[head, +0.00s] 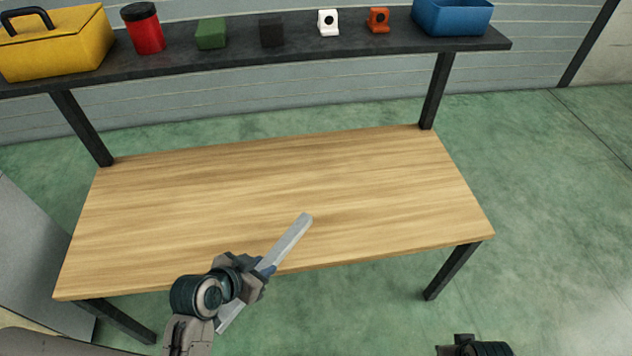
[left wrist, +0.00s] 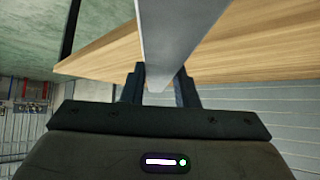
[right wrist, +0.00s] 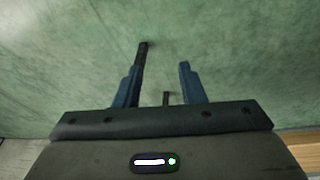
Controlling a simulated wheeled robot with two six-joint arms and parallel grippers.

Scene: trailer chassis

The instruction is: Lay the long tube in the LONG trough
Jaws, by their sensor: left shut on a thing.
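The long tube (head: 290,240) is a straight, light grey bar. My left gripper (head: 263,270) is shut on it, near the front edge of the table. In the head view the tube slants from lower left to upper right, with its far end over the tabletop. In the left wrist view the tube (left wrist: 180,40) runs between the two fingers (left wrist: 160,88). My right gripper (right wrist: 157,82) is open and empty in the right wrist view, with green floor beyond it. I cannot make out the long trough in any view.
The wooden table (head: 270,190) has a bare top. A dark shelf (head: 330,50) behind it carries a yellow toolbox (head: 60,45), a red canister (head: 145,30), a green block (head: 211,34), a black block (head: 271,31), small white and orange items, and a blue bin (head: 453,17).

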